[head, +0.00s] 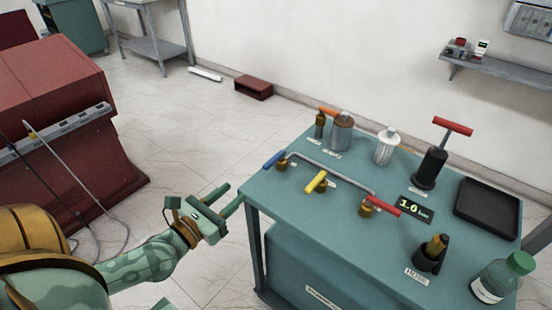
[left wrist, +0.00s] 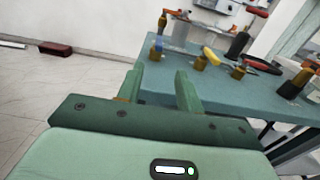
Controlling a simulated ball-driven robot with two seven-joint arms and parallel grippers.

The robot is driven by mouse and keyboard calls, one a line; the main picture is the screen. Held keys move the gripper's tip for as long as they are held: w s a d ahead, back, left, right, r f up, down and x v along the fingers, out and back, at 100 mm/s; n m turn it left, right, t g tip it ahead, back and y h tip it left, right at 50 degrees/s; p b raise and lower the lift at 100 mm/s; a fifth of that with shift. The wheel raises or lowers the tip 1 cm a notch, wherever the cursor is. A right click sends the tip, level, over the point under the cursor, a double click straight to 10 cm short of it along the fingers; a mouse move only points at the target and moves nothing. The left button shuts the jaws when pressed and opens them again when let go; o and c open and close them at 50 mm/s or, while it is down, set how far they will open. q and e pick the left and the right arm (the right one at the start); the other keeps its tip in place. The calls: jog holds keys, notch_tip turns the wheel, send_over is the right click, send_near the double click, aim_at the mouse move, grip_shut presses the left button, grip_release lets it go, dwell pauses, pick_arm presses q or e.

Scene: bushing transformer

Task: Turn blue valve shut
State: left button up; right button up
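The blue valve (head: 274,159) is a blue lever on a brass body, near the left back part of the teal table (head: 290,215). Its lever slants up to the right, across the line of the grey pipe (head: 335,172). The valve also shows in the left wrist view (left wrist: 157,46), beyond the fingers. My left gripper (head: 230,198) is open and empty, just off the table's left edge, apart from the valve. Its two spread fingers show in the left wrist view (left wrist: 160,84). My right gripper is in neither view.
A yellow-lever valve (head: 317,182) and a red-lever valve (head: 380,206) stand to the right. An orange-handled fitting (head: 322,121), a metal canister (head: 341,133) and a white bottle (head: 386,146) stand behind. A display (head: 416,210) reads 1.6 bar.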

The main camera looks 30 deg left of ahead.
aim_at(271, 160)
pick_arm(q)
jog(key=w, duration=1)
jog(key=w+d, duration=0.1)
jog(key=w, duration=0.5)
jog(key=shift+f, duration=0.1)
grip_shut()
